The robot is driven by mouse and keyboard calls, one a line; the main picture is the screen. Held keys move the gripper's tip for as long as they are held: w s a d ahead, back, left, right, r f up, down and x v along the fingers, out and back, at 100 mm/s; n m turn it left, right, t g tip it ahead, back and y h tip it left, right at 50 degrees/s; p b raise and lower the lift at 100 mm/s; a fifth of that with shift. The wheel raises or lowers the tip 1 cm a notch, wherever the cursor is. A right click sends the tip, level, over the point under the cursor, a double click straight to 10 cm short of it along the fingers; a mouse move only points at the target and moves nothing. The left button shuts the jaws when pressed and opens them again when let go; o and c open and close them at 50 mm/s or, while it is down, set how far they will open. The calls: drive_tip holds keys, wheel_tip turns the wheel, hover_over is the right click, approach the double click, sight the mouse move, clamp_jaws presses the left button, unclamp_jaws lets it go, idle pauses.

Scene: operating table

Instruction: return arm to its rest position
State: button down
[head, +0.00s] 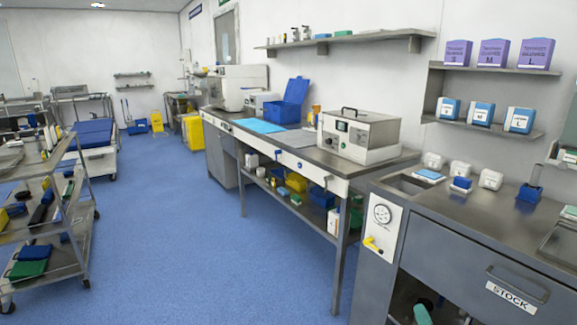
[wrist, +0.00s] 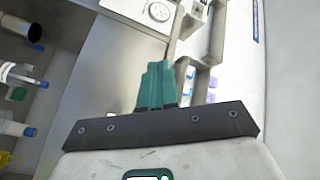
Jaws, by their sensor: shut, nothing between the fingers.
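My gripper (wrist: 155,70) shows in the wrist view with its two teal fingers pressed together and nothing between them. It points toward a steel unit with a round gauge (wrist: 158,11) at the top of that view. No object touches the fingers there. In the head view a teal shape (head: 423,314) shows low at the bottom edge, in front of the stock counter's open lower space; I cannot tell whether it is part of my gripper. The rest of my arm is not clearly seen.
The steel stock counter (head: 470,225) stands close at the right, its gauge panel (head: 381,228) facing out. Bottles (wrist: 18,73) lie at the wrist view's left. A long bench (head: 300,158) runs behind. A loaded trolley (head: 45,220) stands left. The blue floor (head: 200,240) between is clear.

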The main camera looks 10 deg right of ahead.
drive_tip(key=s+a+f+n+g+y+p, duration=0.2)
drive_tip(key=s+a+f+n+g+y, duration=0.15)
drive_tip(key=s+a+n, duration=0.35)
drive_tip(key=s+a+f+n+g+y+p, duration=0.1)
drive_tip(key=s+a+f+n+g+y, duration=0.1)
drive_tip(key=s+a+n+g+y, duration=0.4)
drive_tip(key=s+a+r+g+h+p, duration=0.1)
drive_tip(key=s+a+g+h, duration=0.1)
drive_tip(key=s, duration=0.9)
drive_tip(key=s+a+r+n+g+h+p, duration=0.1)
drive_tip(key=s+g, duration=0.4)
drive_tip(key=s, duration=0.6)
drive_tip(key=shift+s+a+r+h, duration=0.35)
drive_tip(key=shift+a+r+h, duration=0.1)
drive_tip(key=shift+r, duration=0.05)
